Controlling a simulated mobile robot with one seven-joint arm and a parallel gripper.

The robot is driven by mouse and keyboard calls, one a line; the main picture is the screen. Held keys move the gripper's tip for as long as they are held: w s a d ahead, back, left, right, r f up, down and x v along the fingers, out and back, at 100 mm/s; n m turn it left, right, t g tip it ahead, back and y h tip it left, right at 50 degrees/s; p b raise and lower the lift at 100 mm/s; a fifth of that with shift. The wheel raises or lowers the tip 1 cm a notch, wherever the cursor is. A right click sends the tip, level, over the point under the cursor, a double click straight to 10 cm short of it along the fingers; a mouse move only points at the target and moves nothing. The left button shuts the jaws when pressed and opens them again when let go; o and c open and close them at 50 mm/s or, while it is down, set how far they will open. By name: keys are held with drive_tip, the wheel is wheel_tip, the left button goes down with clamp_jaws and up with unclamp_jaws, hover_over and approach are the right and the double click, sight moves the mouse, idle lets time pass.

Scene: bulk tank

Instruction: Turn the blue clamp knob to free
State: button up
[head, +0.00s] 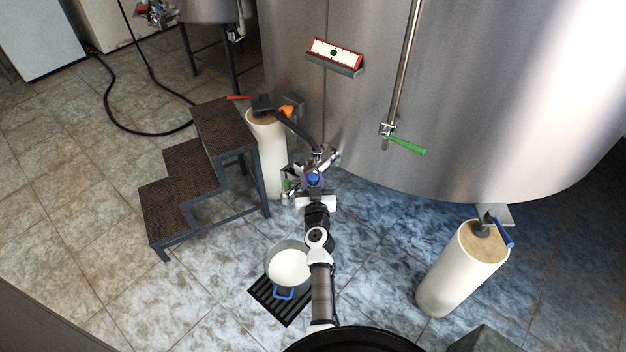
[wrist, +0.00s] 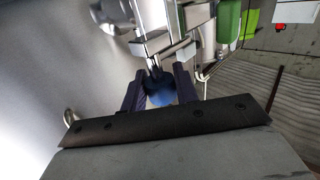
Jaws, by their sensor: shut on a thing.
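The blue clamp knob (wrist: 160,94) shows in the wrist view as a dark blue round shape between my two dark fingers. My gripper (wrist: 158,86) is shut on it, one finger on each side. A metal clamp and pipe fitting (wrist: 172,45) sit just beyond the knob. In the head view my gripper (head: 314,187) reaches the metal fittings low at the tank's front, and a bit of the blue knob (head: 313,178) shows there. My wrist and fingers hide part of the knob, so its turn angle cannot be read.
The large steel tank (head: 480,90) fills the back. A green-handled valve (head: 406,146) hangs on its front. Dark steps (head: 190,150) and a pale pillar (head: 268,155) stand left. Another pillar (head: 460,275) stands right. A pot of white liquid (head: 289,265) sits beside my arm.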

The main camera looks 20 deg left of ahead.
drive_tip(key=c, duration=0.4)
drive_tip(key=shift+o, duration=0.2)
